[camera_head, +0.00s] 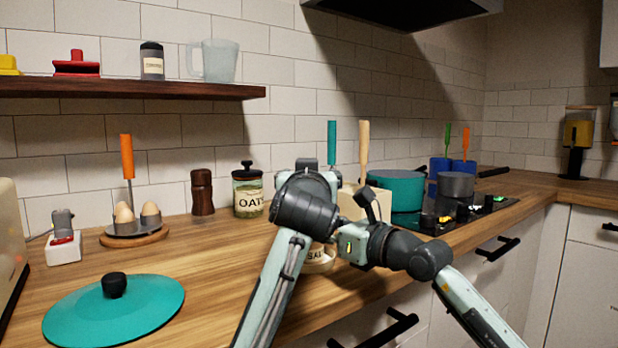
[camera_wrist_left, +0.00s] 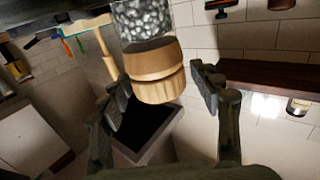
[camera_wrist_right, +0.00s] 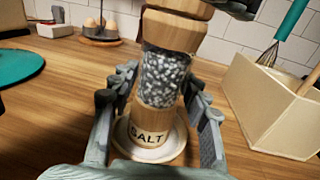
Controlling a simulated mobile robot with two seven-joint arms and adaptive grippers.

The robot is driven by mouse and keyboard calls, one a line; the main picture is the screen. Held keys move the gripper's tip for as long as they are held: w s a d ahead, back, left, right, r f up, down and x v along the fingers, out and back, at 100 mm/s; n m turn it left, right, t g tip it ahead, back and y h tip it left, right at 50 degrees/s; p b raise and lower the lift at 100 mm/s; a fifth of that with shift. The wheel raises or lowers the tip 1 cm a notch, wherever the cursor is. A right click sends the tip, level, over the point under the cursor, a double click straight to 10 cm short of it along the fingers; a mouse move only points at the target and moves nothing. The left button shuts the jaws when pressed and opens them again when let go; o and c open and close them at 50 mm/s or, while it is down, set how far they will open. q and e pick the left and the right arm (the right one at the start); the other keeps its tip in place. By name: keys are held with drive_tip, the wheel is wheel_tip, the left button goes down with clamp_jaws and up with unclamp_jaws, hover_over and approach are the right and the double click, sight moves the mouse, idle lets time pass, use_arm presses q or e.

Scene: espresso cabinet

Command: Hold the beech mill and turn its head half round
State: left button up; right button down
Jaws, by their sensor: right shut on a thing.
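The beech mill (camera_wrist_right: 160,85) has a light wooden base marked SALT, a clear body of white grains and a wooden head. It stands on a white saucer (camera_wrist_right: 178,150); in the head view my arms hide most of it. In the right wrist view my right gripper (camera_wrist_right: 158,100) is shut on its body, one finger on each side. In the left wrist view the mill's head (camera_wrist_left: 155,78) lies between the spread fingers of my left gripper (camera_wrist_left: 163,92), which is open, with a clear gap at the right finger.
An open wooden box (camera_wrist_right: 268,105) with utensils stands close beside the mill. Behind are an oats jar (camera_head: 248,192) and a dark mill (camera_head: 202,192). A teal pot (camera_head: 396,188) is on the hob at right. A teal lid (camera_head: 115,312) lies front left; the counter between is clear.

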use_arm(q)
drive_tip(key=c, duration=0.9)
drive_tip(key=shift+f+m+h, duration=0.1)
drive_tip(key=shift+m+h, duration=0.4)
drive_tip(key=shift+h, duration=0.2)
drive_tip(key=shift+c, duration=0.4)
drive_tip(key=shift+m+h, duration=0.3)
drive_tip(key=shift+h, duration=0.2)
drive_tip(key=o, duration=1.2)
drive_tip(key=s, duration=0.4)
drive_tip(key=s+a, duration=0.1)
drive_tip(key=s, duration=0.3)
drive_tip(key=s+a, duration=0.1)
drive_tip(key=s, duration=0.2)
drive_tip(key=shift+s, duration=0.4)
use_arm(e)
drive_tip(key=c, duration=0.7)
unclamp_jaws()
